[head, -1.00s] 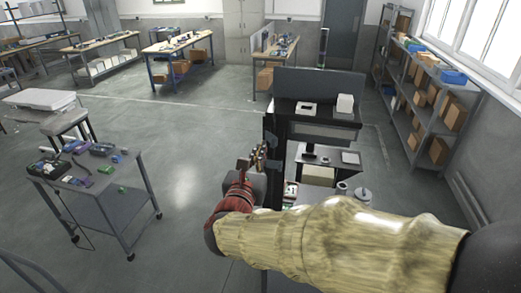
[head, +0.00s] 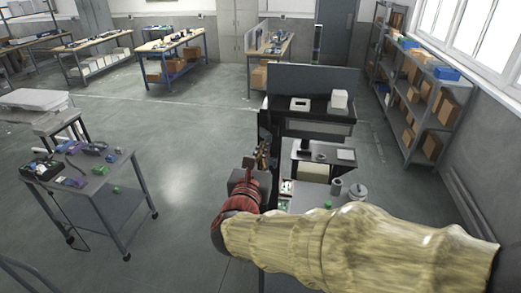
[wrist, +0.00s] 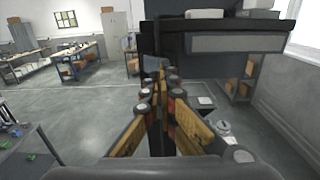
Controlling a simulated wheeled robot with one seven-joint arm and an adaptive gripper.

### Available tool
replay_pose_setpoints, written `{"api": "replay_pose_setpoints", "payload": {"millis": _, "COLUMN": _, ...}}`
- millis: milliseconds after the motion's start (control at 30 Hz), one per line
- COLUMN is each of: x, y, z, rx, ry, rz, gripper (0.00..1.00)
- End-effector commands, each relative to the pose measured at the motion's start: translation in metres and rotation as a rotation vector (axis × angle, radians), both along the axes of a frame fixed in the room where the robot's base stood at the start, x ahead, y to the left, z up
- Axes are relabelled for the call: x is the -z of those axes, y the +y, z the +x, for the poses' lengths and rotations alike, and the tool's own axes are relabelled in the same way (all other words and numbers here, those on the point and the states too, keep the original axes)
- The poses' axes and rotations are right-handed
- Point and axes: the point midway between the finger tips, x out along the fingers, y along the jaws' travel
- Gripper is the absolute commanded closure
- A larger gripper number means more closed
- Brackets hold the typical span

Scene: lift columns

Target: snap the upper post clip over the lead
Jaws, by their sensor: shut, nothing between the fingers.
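My gripper (head: 263,154) is shut and empty, in front of a dark upright post (head: 264,121) at the left side of the workstation. In the wrist view my gripper (wrist: 160,78) points straight ahead, its fingers together near a small grey piece (wrist: 153,63) beside the dark panel. I cannot tell whether the fingertips touch that piece or whether it is the upper post clip. The lead cannot be made out in either view. My arm and wrist hide the lower part of the post in the head view.
The workstation's dark upper shelf (head: 318,123) overhangs to the right of my gripper and holds white boxes. Cylinders (head: 357,192) stand on the lower surface. A cart (head: 98,184) with small parts stands left. Open floor (head: 185,165) lies between.

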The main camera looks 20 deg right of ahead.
Motion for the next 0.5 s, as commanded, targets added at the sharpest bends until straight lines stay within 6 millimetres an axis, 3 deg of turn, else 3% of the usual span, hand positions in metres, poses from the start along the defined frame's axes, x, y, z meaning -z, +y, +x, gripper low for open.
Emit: {"api": "replay_pose_setpoints", "payload": {"millis": 500, "x": 0.001, "y": -0.0055, "z": 0.0075, "rx": 0.001, "ry": 0.001, "rz": 0.001, "gripper": 1.0}}
